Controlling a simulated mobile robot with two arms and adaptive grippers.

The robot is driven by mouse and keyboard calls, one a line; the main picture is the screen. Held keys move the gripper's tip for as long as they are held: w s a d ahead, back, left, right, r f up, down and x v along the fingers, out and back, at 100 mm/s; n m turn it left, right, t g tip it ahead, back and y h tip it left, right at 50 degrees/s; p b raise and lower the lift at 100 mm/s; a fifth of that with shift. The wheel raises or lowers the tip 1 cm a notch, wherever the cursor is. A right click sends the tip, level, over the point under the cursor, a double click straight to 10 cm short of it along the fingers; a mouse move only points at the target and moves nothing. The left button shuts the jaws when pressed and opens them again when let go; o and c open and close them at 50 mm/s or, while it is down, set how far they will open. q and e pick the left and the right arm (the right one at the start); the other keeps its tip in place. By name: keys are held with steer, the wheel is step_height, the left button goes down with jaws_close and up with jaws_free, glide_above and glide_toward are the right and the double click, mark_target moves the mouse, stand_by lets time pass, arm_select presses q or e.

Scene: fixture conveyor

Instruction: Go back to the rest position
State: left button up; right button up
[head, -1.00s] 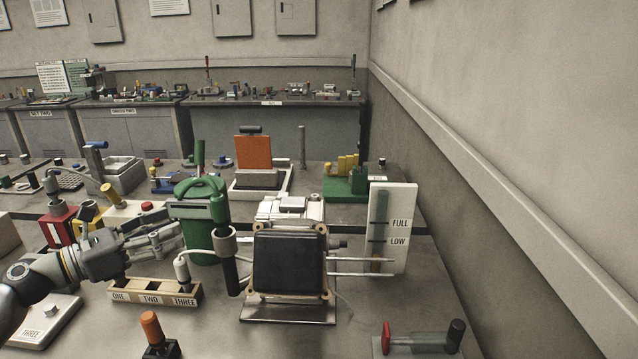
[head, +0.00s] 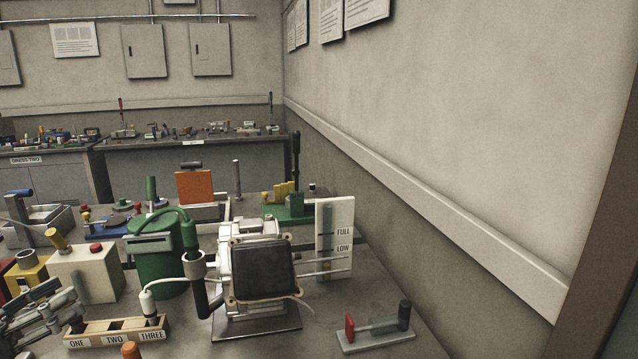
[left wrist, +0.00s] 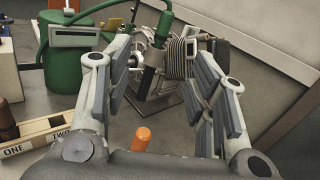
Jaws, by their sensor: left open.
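My left gripper (head: 45,312) is at the lower left edge of the head view, partly cut off, above the bench by the box labelled ONE, TWO, THREE (head: 112,337). In the left wrist view my left gripper (left wrist: 166,85) has its two fingers spread wide with nothing between them. Beyond the fingers stands the black-fronted machine (head: 262,272) with its coil, and an orange-topped knob (left wrist: 142,138) shows below. My right gripper is in neither view.
A green canister (head: 155,262) with a hose stands left of the machine. A FULL/LOW gauge board (head: 335,215) and a red-handled fixture (head: 375,330) stand to its right. A wall bounds the bench on the right. Bare bench shows in front of the machine.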

arm_select(q)
steer(key=s+d+f+n+g+y, duration=0.1)
steer(key=s+d+f+n+y, duration=0.1)
steer(key=f+n+y, duration=0.5)
steer(key=s+d+f+n+g+y, duration=0.1)
steer(key=s+f+n+g+y, duration=0.15)
steer(key=f+n, duration=0.8)
steer(key=s+d+f+n+g+y, duration=0.15)
steer(key=s+f+n+y, duration=0.35)
steer(key=n, duration=0.8)
steer(key=s+d+f+n+g+h, duration=0.3)
steer(key=s+d+f+n+g, duration=0.15)
steer(key=s+d, duration=0.4)
steer(key=s+d+f+n+g+h, duration=0.3)
steer(key=s+d+f, duration=0.2)
steer(key=d, duration=0.6)
step_height(320, 180, down, 27)
steer(key=s+g, duration=0.2)
steer(key=s, duration=0.1)
steer(key=s+a+f, duration=0.3)
steer(key=s+f, duration=1.2)
steer(key=s, duration=0.1)
steer(key=shift+f+g, duration=0.25)
steer(key=shift+g, duration=0.2)
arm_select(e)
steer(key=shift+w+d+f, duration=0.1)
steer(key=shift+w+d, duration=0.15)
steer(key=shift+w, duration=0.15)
